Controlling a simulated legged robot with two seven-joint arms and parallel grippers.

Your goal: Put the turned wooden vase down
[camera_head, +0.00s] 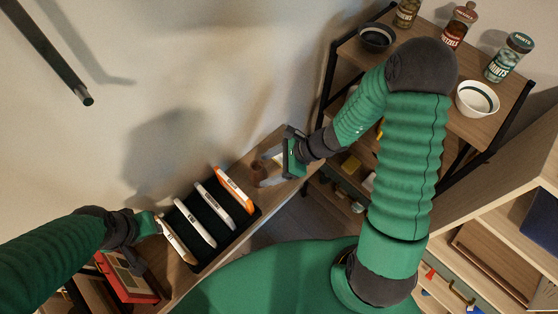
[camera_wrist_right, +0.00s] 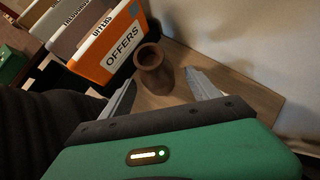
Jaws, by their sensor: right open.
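The turned wooden vase (camera_wrist_right: 152,60) is brown with a round dark mouth and stands upright on the wooden surface in the right wrist view. In the head view the vase (camera_head: 257,168) is small, at the right end of the dark file box. My right gripper (camera_wrist_right: 163,82) is open, with its fingers apart on either side of the vase's near side; I cannot tell whether they touch it. It also shows in the head view (camera_head: 264,175). My left gripper (camera_head: 154,226) is by the file box's left end; its jaws are unclear.
The dark file box (camera_head: 228,238) holds several labelled dividers, the nearest to the vase being orange (camera_head: 234,188). A red item (camera_head: 128,279) lies at lower left. A shelf with bowls (camera_head: 478,98) and jars (camera_head: 509,58) stands at right. Bare wood lies beyond the vase.

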